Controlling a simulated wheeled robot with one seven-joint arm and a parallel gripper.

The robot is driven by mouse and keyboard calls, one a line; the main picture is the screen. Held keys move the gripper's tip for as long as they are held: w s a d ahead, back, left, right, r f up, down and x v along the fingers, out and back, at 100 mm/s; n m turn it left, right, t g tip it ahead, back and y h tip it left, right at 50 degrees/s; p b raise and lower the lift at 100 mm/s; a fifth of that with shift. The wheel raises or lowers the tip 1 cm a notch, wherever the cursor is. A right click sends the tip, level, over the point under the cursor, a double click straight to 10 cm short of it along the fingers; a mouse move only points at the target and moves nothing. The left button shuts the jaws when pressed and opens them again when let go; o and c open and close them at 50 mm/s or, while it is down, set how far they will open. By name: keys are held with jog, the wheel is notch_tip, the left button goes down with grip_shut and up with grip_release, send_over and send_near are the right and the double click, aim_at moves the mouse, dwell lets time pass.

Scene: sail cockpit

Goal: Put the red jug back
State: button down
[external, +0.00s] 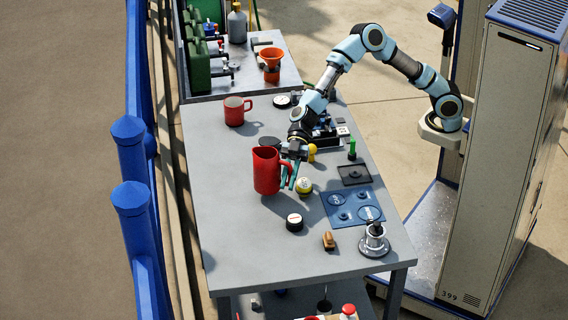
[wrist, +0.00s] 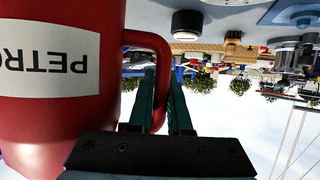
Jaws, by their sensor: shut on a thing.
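The red jug (external: 266,172) is upright over the middle of the grey table (external: 225,230). In the wrist view the jug (wrist: 50,120) fills the left side, upside down in the picture, with a white label whose visible letters read "PETRO". My gripper (external: 291,175) is at the right of the jug, shut on its handle. In the wrist view my gripper's green fingers (wrist: 163,90) straddle the handle (wrist: 152,42). I cannot tell whether the jug's base touches the table.
A red mug (external: 234,112) stands farther back on the table. A yellow-white ball (external: 304,186), a dark round tin (external: 294,222) and a blue mat (external: 350,207) lie close to the right. The table's front left is clear. Blue railing posts (external: 133,200) run along the left.

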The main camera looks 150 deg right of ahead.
jog(key=s+d+r+n+g+y+b, duration=0.1)
jog(key=s+d+r+n+y+b, duration=0.2)
jog(key=s+d+r, duration=0.5)
jog(key=f, duration=0.3)
jog(key=f+p, duration=0.1)
jog(key=f, duration=0.3)
jog(key=f+p, duration=0.1)
jog(key=f, duration=0.3)
jog(key=shift+w+d+f, duration=0.1)
jog(key=shift+w+d, duration=0.1)
jog(key=shift+d, duration=0.15)
jog(key=c, duration=0.9)
grip_release()
jog(key=shift+o, duration=0.2)
jog(key=shift+s+d, duration=0.1)
jog(key=b+v, duration=0.2)
jog(key=v, duration=0.9)
jog(key=shift+s+d+r, duration=0.2)
jog(key=shift+r, duration=0.15)
